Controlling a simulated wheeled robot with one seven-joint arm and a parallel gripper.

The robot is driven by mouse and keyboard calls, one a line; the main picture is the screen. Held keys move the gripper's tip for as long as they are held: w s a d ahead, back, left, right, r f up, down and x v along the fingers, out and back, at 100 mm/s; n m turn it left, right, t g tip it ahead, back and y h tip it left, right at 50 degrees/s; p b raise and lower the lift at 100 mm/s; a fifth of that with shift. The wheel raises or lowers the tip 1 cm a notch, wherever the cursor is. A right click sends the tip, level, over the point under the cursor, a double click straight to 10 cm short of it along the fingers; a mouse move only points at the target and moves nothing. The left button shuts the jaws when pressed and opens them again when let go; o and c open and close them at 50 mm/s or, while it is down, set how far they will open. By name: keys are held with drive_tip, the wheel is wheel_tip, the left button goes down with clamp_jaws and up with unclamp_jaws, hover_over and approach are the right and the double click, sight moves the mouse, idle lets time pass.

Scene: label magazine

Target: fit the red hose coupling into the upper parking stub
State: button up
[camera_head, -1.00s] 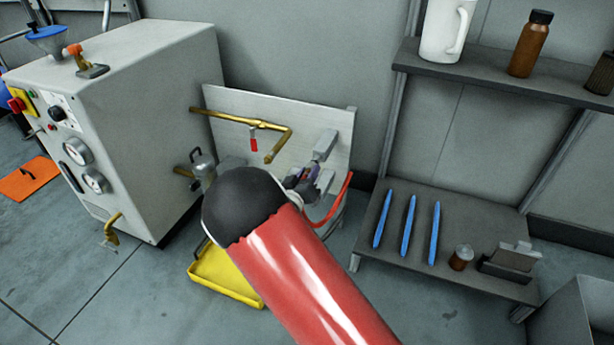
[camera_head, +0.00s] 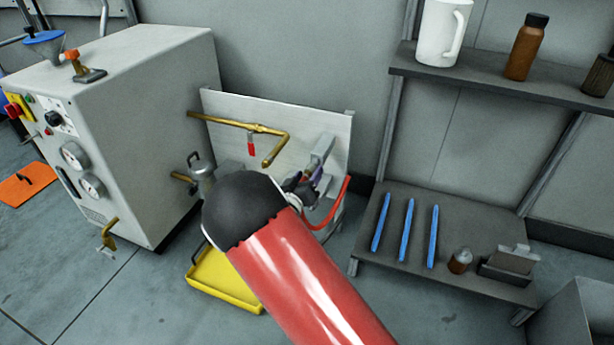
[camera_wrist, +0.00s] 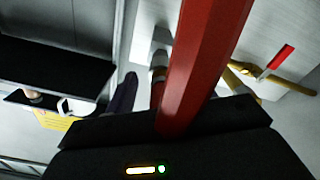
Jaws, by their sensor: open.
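In the head view my gripper (camera_head: 306,188) is at the right part of the pale panel, mostly hidden behind my red and black arm. Its jaws are open. The upper parking stub, a grey block with a short end (camera_head: 321,151), sticks out of the panel just above it. In the wrist view a dark finger (camera_wrist: 122,95) shows left of a small grey-brown part (camera_wrist: 157,72) in front of a pale block (camera_wrist: 153,38). The red hose (camera_wrist: 205,60) crosses close to the camera and covers much of this. The coupling's body and its fit are too hidden to tell.
A brass pipe with a red-handled valve (camera_head: 251,149) is left of the stub. The grey machine (camera_head: 160,120) stands left, a yellow tray (camera_head: 225,280) lies on the floor below, and a shelf rack (camera_head: 465,265) stands right.

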drive_tip(key=v, duration=0.7)
drive_tip(key=shift+s+a, duration=0.15)
drive_tip(key=shift+s, duration=0.05)
